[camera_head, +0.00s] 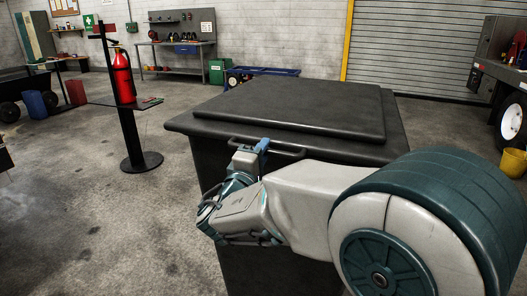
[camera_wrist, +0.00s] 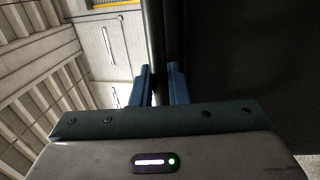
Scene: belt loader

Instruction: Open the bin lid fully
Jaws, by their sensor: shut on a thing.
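The bin (camera_head: 235,180) is large and dark grey, and stands in front of me in the head view. Its lid (camera_head: 300,100) lies flat on top and looks closed. A bar handle (camera_head: 290,151) runs along the lid's near edge. My gripper (camera_head: 262,147) is at the left part of this handle. In the wrist view my gripper (camera_wrist: 159,85) has its two blue fingers on either side of the dark handle bar (camera_wrist: 155,40), shut on it. The dark bin surface fills the right of the wrist view. My arm hides part of the bin's front.
A red fire extinguisher (camera_head: 122,75) hangs on a black stand (camera_head: 141,160) left of the bin. A workbench (camera_head: 176,45) and a blue cart (camera_head: 262,74) stand behind. A yellow bucket (camera_head: 513,162) is at the right.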

